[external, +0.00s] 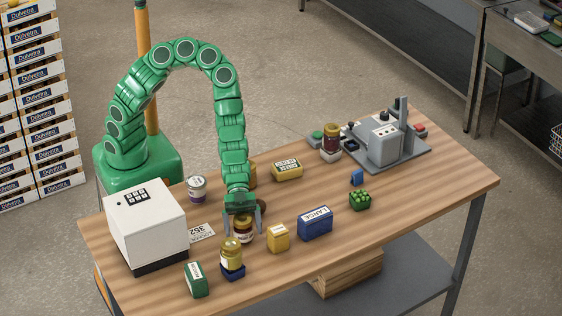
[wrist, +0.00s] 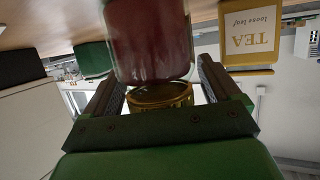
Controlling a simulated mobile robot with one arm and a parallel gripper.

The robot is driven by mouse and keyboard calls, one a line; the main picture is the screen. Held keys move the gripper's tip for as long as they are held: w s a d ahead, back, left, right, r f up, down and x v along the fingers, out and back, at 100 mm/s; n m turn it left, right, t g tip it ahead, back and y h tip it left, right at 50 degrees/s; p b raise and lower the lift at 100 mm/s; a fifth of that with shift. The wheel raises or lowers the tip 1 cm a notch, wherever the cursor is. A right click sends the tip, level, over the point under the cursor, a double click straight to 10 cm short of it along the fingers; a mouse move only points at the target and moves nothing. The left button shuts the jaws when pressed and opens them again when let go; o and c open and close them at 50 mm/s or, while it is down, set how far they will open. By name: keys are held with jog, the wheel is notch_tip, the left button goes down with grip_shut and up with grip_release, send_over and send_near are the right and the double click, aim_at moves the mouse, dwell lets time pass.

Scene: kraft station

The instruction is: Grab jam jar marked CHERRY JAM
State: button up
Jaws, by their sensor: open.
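A dark red jar with a gold lid (external: 243,234) stands on the wooden table below my gripper (external: 242,222). Its label is too small to read. In the wrist view its red body (wrist: 148,40) fills the top middle, with the gold lid toward my palm. My gripper (wrist: 159,92) is open, its fingers either side of the lid, with gaps visible. Another dark red jar with a gold lid (external: 331,138) stands on a white base farther right; its label is also unreadable. I cannot tell which one reads CHERRY JAM.
A yellow jar on a blue block (external: 231,253) stands close in front. A yellow TEA box (external: 278,238), a blue box (external: 315,223) and a green box (external: 195,279) are near. A white machine (external: 147,222) stands left. The table's right front is clear.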

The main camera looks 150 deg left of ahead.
jog(key=c, duration=1.3)
jog(key=shift+c, duration=0.2)
